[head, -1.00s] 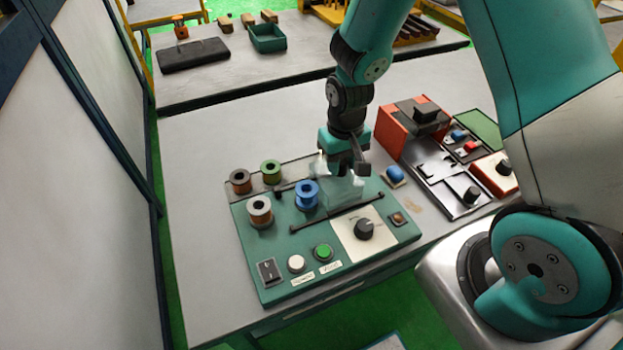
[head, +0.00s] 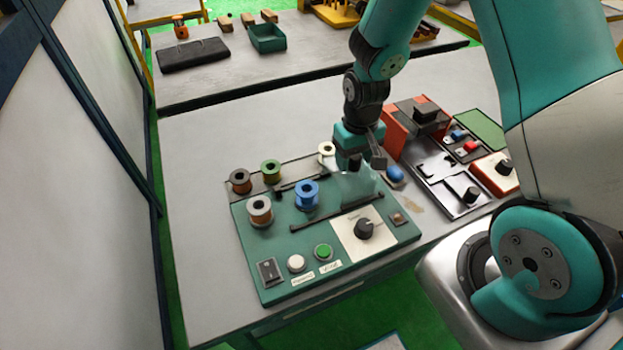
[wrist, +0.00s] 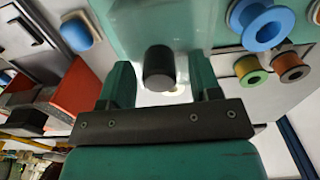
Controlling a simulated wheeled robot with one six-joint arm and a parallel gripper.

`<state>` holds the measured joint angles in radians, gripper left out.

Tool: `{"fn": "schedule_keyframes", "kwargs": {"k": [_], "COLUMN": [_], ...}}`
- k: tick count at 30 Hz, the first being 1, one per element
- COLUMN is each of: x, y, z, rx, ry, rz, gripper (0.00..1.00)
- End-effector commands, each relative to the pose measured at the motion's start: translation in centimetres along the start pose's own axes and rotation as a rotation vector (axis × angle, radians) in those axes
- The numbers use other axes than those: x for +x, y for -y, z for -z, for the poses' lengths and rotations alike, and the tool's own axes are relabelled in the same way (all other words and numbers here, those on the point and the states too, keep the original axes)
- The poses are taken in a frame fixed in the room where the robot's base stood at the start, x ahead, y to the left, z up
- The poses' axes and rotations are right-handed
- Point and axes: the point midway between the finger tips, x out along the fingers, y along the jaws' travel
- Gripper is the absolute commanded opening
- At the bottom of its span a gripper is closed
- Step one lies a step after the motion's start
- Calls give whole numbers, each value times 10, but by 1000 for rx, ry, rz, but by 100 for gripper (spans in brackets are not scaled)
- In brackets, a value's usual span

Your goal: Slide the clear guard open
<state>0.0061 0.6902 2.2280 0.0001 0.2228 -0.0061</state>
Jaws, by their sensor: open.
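The clear guard (head: 357,188) stands on the green winding panel (head: 275,245), over the right part of its rails. My gripper (head: 362,165) is at the guard's upper side. In the wrist view my gripper (wrist: 161,78) is open, and a black round knob (wrist: 159,68) sits between its two fingers with gaps visible on both sides. The guard's pale see-through face (wrist: 160,22) seems to fill the area beyond the knob; its edges are hard to make out.
A white spool (head: 326,149) stands left of my gripper. A blue spool (head: 307,194), a green one (head: 271,171) and others stand on the panel's left. A blue button (head: 394,174) and a red-and-black station (head: 440,150) lie to the right. The table's left side is clear.

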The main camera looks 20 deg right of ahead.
Motion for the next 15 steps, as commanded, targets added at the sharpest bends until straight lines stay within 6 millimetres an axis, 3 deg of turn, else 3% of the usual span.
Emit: {"fn": "schedule_keyframes", "kwargs": {"k": [5, 15], "x": [-4, -33], "y": [0, 0], "z": [0, 0], "rx": [0, 0], "ry": [0, 0], "rz": [0, 0], "gripper": [57, 57]}}
